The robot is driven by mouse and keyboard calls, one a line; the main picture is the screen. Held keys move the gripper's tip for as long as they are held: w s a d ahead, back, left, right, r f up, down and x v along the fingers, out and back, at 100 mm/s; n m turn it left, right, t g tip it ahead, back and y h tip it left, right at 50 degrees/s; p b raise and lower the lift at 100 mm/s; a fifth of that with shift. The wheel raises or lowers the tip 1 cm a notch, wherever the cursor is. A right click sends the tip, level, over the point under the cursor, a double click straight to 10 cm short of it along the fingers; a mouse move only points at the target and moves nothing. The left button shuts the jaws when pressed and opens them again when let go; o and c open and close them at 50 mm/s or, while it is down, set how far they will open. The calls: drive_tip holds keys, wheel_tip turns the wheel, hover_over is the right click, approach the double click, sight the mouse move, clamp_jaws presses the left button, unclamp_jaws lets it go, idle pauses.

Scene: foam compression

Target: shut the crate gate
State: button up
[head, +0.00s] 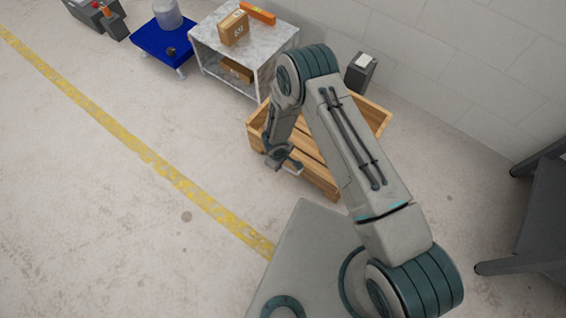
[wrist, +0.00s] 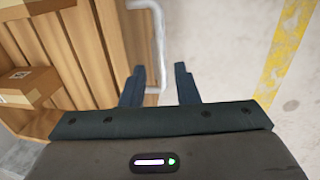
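The wooden crate (head: 378,112) stands on the floor, partly hidden behind my arm in the head view. Its slatted gate side (head: 318,178) faces my base; I cannot tell how far it stands open. In the wrist view the slatted panel (wrist: 88,50) fills the left, with a pale bar handle (wrist: 159,45) along its right edge. My gripper (head: 284,163) is at this side of the crate.
A metal table (head: 212,40) with boxes and a blue cart (head: 160,42) stand behind, left. A dark bin (head: 360,75) is by the wall. The floor left of the crate is clear.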

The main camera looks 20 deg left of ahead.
wheel_tip(320, 180, up, 7)
drive_tip(key=s+p, duration=0.1)
drive_tip(key=shift+a+r, duration=0.15)
drive_tip(key=shift+r, duration=0.05)
idle(0.5)
